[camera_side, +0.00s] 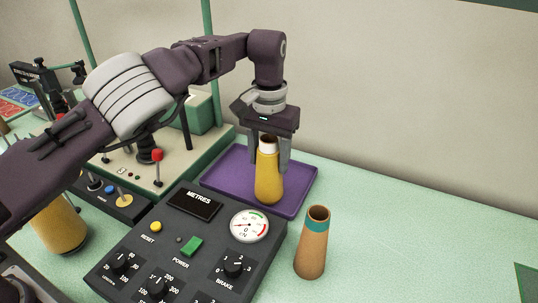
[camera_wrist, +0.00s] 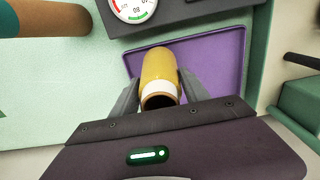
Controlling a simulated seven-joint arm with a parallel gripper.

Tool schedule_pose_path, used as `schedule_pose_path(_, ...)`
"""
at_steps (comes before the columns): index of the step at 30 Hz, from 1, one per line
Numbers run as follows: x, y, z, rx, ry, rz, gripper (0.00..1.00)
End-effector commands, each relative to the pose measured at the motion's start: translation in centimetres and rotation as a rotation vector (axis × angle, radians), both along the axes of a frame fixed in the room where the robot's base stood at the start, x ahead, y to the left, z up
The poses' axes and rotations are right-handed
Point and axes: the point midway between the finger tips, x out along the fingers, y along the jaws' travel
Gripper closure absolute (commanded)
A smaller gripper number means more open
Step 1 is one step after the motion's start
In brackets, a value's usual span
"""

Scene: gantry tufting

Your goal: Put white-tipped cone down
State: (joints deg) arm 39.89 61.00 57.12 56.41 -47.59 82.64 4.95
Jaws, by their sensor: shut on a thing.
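The white-tipped cone (camera_side: 268,178) is a yellow yarn cone with a white band at its open top. It is upright over the purple tray (camera_side: 222,180), and whether its base touches the tray is hard to tell. My gripper (camera_side: 270,158) is shut on the cone near its top, one finger on each side. In the wrist view the cone (camera_wrist: 160,68) lies between the two fingers of my gripper (camera_wrist: 158,92), over the purple tray (camera_wrist: 222,48).
A brown cone with a teal band (camera_side: 312,245) stands on the green table right of the tray. A dark control box with a dial (camera_side: 190,245) is in front of the tray. A machine with a red-knobbed lever (camera_side: 157,156) is to the left. The table's right side (camera_side: 420,235) is clear.

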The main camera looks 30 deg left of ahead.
Motion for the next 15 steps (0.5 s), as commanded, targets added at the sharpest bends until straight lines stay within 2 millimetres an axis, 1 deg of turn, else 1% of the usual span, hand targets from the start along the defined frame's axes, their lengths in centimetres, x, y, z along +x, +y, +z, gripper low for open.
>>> schedule_pose_path(9, 0.00, -0.01, -0.74, -0.001, 0.000, 0.000, 0.99)
schedule_pose_path(10, 0.00, 0.00, -0.74, -0.001, 0.000, 0.000, 0.43)
schedule_pose_path(12, -0.01, -0.01, -0.73, -0.001, 0.000, 0.000, 0.29)
schedule_pose_path(13, -0.01, -0.01, -0.73, -0.001, 0.000, 0.000, 0.25)
schedule_pose_path(15, -0.01, -0.01, -0.73, -0.001, 0.000, 0.000, 0.25)
